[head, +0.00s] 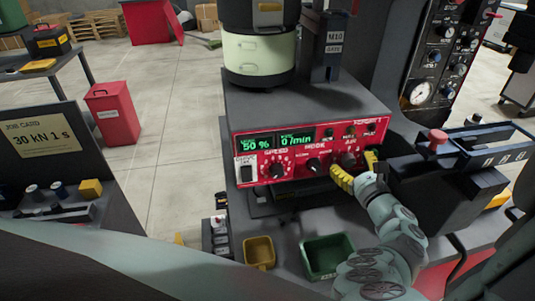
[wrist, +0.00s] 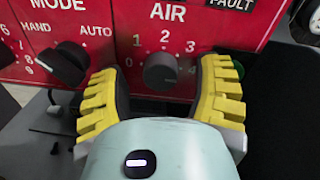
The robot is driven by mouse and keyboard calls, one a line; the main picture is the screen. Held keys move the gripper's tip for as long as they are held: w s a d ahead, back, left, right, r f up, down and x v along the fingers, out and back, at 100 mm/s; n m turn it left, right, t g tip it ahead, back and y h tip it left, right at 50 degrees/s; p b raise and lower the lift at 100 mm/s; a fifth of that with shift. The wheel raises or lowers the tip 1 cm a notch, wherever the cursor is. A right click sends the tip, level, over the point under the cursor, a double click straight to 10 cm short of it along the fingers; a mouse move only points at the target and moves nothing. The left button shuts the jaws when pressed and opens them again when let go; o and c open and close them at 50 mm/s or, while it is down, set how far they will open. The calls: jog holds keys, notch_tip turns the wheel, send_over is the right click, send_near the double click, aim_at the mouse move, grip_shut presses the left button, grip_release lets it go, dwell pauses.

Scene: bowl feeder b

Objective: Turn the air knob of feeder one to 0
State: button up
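The red control panel (head: 300,155) of the feeder carries a dark round AIR knob (head: 347,159). In the wrist view the AIR knob (wrist: 160,71) sits under the AIR label, with printed numbers such as 1, 2 and 4 around it. Its pointer direction is not clear; a small light mark shows low on its face. My gripper (head: 355,172) is at the panel's right part. In the wrist view my gripper (wrist: 160,85) is open, its yellow-backed fingers on the left and right of the knob, with visible gaps to it.
The MODE knob (wrist: 62,66), between HAND and AUTO, is close to my left finger. The SPEED knob (head: 276,170) is further left. Yellow (head: 259,251) and green (head: 327,256) bins stand below the panel.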

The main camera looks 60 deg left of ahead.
grip_shut()
dwell(0.3)
